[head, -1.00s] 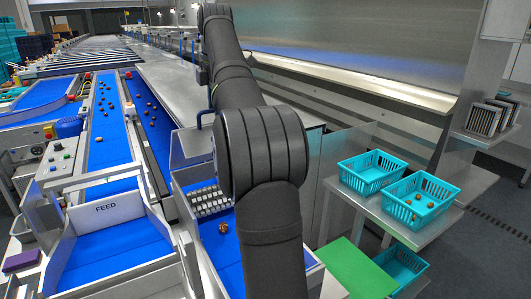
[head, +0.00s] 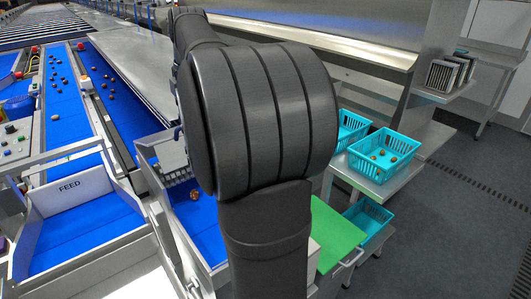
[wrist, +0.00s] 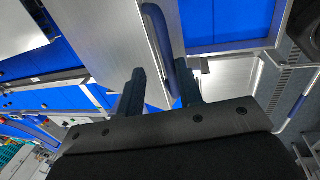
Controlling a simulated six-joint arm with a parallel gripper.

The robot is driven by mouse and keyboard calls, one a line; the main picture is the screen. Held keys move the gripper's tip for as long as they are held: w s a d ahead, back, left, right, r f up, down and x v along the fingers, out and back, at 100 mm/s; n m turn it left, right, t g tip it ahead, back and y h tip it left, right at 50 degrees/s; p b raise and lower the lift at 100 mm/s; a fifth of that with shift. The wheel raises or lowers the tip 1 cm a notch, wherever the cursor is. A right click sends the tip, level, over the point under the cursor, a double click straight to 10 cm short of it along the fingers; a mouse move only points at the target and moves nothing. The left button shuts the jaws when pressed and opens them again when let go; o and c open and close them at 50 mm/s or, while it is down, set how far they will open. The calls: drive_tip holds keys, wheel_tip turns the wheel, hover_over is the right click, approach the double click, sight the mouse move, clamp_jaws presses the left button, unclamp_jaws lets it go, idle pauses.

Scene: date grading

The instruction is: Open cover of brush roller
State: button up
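The brush roller cover is a grey metal panel (wrist: 105,35) in the wrist view, with a long blue handle (wrist: 158,35) along it. My gripper (wrist: 162,88) is open, its two dark fingers apart. The handle's near end reaches down between the fingers, close to the right one; I cannot tell whether they touch. In the head view my arm hides the gripper and most of the cover. A bit of the brush roller (head: 178,177) shows left of my arm, above a blue belt (head: 205,232).
The FEED tray (head: 75,235) is at the left, beside blue belts carrying several dates. At the right are a turquoise basket (head: 385,170) with dates on a metal shelf, another basket (head: 352,130) partly behind my arm, and a green panel (head: 335,237). Grey floor lies beyond.

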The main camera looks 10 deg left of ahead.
drive_tip(key=s+d+f, duration=0.2)
drive_tip(key=f, duration=0.4)
drive_tip(key=s+d+f, duration=0.2)
drive_tip(key=f, duration=0.5)
wheel_tip(320, 180, up, 18)
drive_tip(key=s+d+f, duration=0.1)
drive_tip(key=s+d, duration=0.1)
drive_tip(key=w+d+f+m+g+y, duration=0.1)
drive_tip(key=w+d+f+m, duration=0.3)
drive_tip(key=w+f, duration=0.3)
drive_tip(key=w+d+f+m+g+y, duration=0.1)
drive_tip(key=w+d+f+m, duration=0.3)
drive_tip(key=f, duration=0.9)
drive_tip(key=w+d+g, duration=0.1)
drive_tip(key=w+d, duration=0.1)
drive_tip(key=w, duration=0.1)
drive_tip(key=shift+w+d+f+y, duration=0.2)
drive_tip(key=shift+w+d+y, duration=0.05)
drive_tip(key=shift+d+y, duration=0.15)
drive_tip(key=s+a+r+n+t+h, duration=0.1)
drive_tip(key=s+a+r+n, duration=0.2)
drive_tip(key=r, duration=0.5)
drive_tip(key=s+a+r+n+t+h, duration=0.1)
drive_tip(key=s+a+r+n, duration=0.2)
drive_tip(key=s+a+r, duration=0.3)
drive_tip(key=shift+s+a+r, duration=0.3)
drive_tip(key=shift+s+r, duration=0.3)
drive_tip(key=shift+r, duration=0.4)
